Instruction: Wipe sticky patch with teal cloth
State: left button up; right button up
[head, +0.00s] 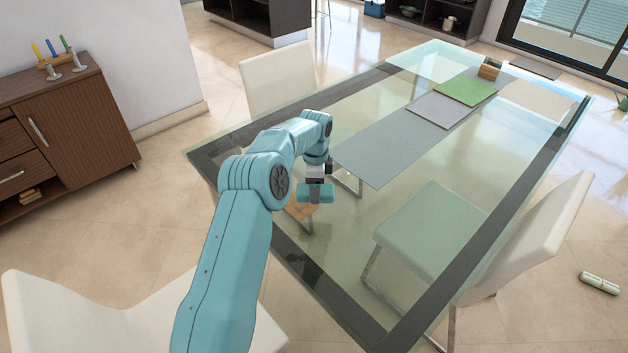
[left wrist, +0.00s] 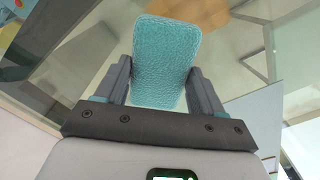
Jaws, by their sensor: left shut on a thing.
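The teal cloth (head: 318,193) is a small, thick, rounded pad over the near left part of the glass table. My left gripper (head: 315,180) points down and is shut on it. In the left wrist view the cloth (left wrist: 163,60) sits between the two dark fingers. An amber-brown patch (head: 299,209), which looks like the sticky patch, shows just left of and below the cloth in the head view, partly hidden by my arm and the cloth. I cannot tell whether the cloth touches the glass. My right gripper is not in view.
The glass table (head: 330,285) has a dark border. A grey runner (head: 395,150), a lilac mat (head: 440,110), a green mat (head: 466,90) and a small wooden holder (head: 490,69) lie toward its far end. White chairs (head: 275,85) stand around it. The near middle glass is bare.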

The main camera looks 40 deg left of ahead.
pick_arm(q)
jog(key=shift+a+f, duration=0.2)
jog(key=shift+a, duration=0.1)
jog(key=shift+s+f+b, duration=0.2)
jog(key=shift+f+b, duration=0.55)
jog(key=shift+f, duration=0.1)
jog(key=f+b, duration=0.2)
jog(key=f, duration=0.1)
jog(key=shift+w, duration=0.2)
jog(key=shift+f, duration=0.6)
jog(key=shift+s, duration=0.1)
jog(key=shift+f+b, duration=0.9)
jog(key=shift+f, duration=0.1)
